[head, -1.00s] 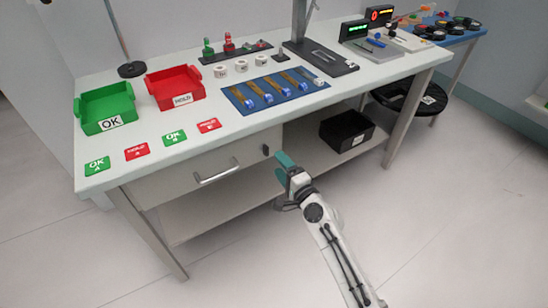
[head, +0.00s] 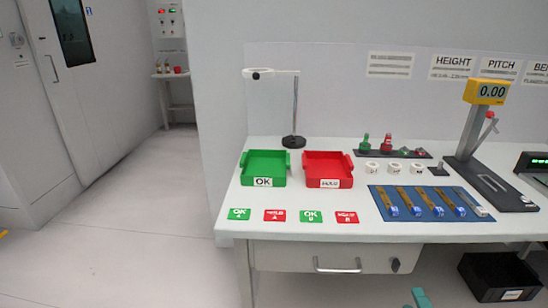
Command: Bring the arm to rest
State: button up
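Only a small teal tip of my gripper (head: 421,298) shows at the bottom edge of the head view, right of centre. It appears below the drawer front of the white workbench (head: 300,231). The rest of my gripper and arm is out of frame. I cannot tell whether the fingers are open or shut, or whether they hold anything.
The bench carries a green OK tray (head: 264,168), a red HOLD tray (head: 328,168), a blue mat (head: 440,213) with several strips, and a height gauge (head: 475,135). A black bin (head: 500,277) sits below right. Floor at left (head: 120,240) is clear.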

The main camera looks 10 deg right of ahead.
jog(key=s+a+n+g+y+p, duration=0.3)
jog(key=a+n+g+y, duration=0.1)
jog(key=a+n, duration=0.35)
jog(key=s+a+n+g+y+p, duration=0.3)
jog(key=s+a+n+y, duration=0.1)
jog(key=a+n, duration=0.35)
jog(key=s+r+n+g+h+p, duration=0.3)
jog(key=s+n+g, duration=0.3)
jog(key=s, duration=1.1)
jog(key=r+g+p, duration=0.1)
jog(key=g, duration=0.2)
jog(key=shift+s, duration=0.25)
jog(key=shift+c, duration=0.3)
